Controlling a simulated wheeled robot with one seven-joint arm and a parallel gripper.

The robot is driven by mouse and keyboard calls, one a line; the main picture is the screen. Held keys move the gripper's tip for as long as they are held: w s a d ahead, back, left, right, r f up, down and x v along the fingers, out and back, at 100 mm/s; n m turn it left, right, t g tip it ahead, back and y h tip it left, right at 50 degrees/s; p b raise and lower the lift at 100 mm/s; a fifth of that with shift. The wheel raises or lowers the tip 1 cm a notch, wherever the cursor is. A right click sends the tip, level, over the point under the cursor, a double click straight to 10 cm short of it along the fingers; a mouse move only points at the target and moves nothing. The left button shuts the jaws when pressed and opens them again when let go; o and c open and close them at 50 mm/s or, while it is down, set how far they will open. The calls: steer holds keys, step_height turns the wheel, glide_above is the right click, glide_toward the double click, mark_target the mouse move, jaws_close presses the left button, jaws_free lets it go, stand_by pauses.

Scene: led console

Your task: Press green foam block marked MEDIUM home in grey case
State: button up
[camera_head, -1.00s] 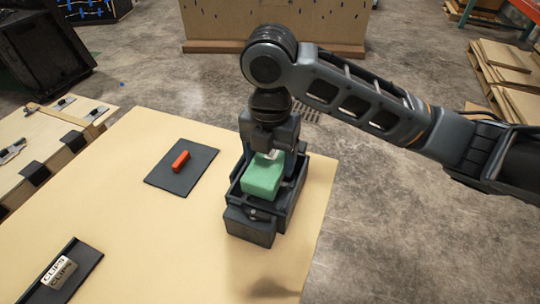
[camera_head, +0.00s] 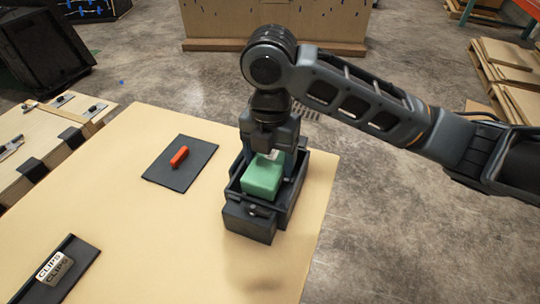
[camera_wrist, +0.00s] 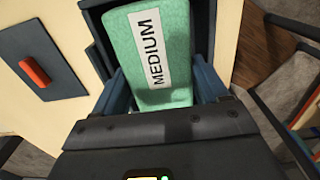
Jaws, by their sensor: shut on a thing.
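The green foam block (camera_head: 262,177) sits at the mouth of the dark grey case (camera_head: 288,205), its top showing above the case walls. In the wrist view the block (camera_wrist: 182,30) carries a white label reading MEDIUM, and the case wall (camera_wrist: 204,30) shows beside it. My gripper (camera_head: 272,158) is above the case at the block's far end. In the wrist view its two fingers (camera_wrist: 165,95) stand on either side of the block's near end, shut on it. How deep the block sits is hidden.
A dark mat (camera_head: 155,172) with a red piece (camera_head: 179,157) lies left of the case. The table's right edge is close to the case.

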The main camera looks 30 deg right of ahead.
steer(key=shift+f+b, duration=2)
steer(key=shift+f, duration=0.65)
steer(key=o, duration=1.1)
steer(key=shift+r, duration=3.95)
